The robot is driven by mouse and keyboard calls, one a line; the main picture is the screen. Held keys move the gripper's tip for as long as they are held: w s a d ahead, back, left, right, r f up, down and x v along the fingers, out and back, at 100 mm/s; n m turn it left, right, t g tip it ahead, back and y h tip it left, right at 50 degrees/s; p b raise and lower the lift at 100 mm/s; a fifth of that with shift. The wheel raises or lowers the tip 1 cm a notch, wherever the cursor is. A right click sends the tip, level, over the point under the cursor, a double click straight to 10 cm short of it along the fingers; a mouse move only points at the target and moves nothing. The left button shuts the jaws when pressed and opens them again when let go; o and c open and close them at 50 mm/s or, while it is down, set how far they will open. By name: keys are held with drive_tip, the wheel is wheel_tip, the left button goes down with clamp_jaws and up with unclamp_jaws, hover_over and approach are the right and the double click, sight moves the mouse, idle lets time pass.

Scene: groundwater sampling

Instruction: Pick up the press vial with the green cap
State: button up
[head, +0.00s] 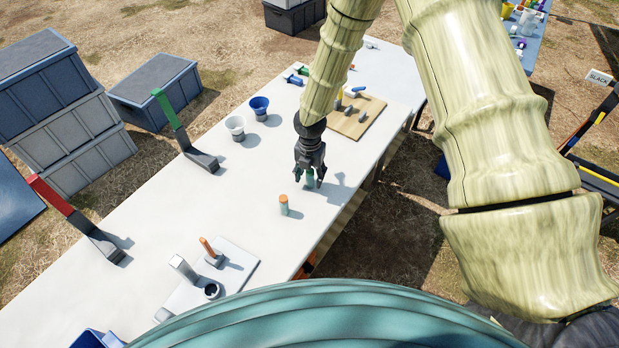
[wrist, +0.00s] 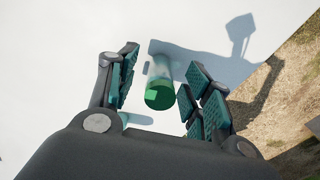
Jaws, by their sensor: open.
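The press vial with the green cap (wrist: 160,95) stands on the white table between the open fingers of my gripper (wrist: 160,92) in the wrist view. Its cap faces the camera and its pale, clear body runs away from it. A gap shows between the vial and the finger pads on each side. In the head view my gripper (head: 310,180) points down over the table, and the vial is mostly hidden, with a bit of green (head: 309,181) between the fingers.
A vial with an orange cap (head: 284,205) stands nearby on the white table (head: 190,225). Behind are a white cup (head: 236,127), a blue cup (head: 260,107) and a wooden board (head: 350,122). Green (head: 180,130) and red (head: 75,218) stands line the left edge. The table's right edge is close.

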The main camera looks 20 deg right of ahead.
clamp_jaws()
drive_tip(key=shift+r, duration=0.15)
